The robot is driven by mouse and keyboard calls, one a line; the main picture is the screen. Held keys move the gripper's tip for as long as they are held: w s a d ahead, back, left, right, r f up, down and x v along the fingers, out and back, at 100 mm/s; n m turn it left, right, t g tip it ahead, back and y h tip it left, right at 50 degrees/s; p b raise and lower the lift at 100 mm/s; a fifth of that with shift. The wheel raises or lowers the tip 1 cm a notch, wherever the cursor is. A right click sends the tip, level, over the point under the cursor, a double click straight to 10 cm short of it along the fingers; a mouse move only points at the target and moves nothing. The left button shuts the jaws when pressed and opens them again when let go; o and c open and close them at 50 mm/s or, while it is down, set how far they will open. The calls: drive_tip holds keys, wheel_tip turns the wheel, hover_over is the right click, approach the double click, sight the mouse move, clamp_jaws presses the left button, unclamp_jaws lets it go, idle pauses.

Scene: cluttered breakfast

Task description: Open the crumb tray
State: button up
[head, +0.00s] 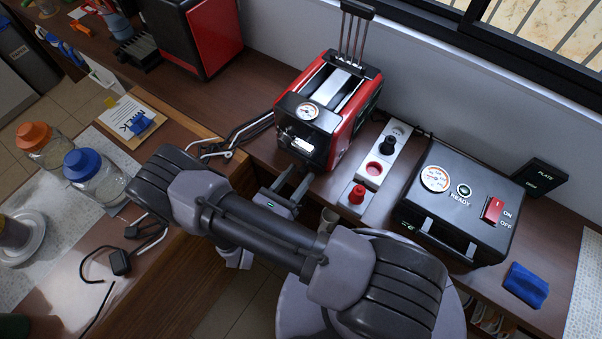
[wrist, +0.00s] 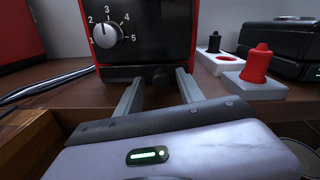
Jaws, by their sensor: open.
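The red and black toaster (head: 352,125) stands on the counter in the head view, with a round gauge on top. In the wrist view its front (wrist: 150,35) shows a numbered dial (wrist: 107,34). A small dark knob (wrist: 160,79) sits low on that front, on what looks like the crumb tray; the tray's outline is too dark to make out. My gripper (head: 292,182) is open in front of the toaster's lower front. In the wrist view its two fingers (wrist: 158,85) reach toward the knob, one on each side, with nothing visibly held.
A black appliance (head: 462,205) with a red switch stands farther right, near a blue cloth (head: 525,285). Cables (head: 235,137) run left of the toaster. Jars (head: 95,180) stand at left.

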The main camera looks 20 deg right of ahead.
drive_tip(key=shift+x, duration=0.85)
clamp_jaws()
drive_tip(key=shift+s, duration=0.1)
idle(0.7)
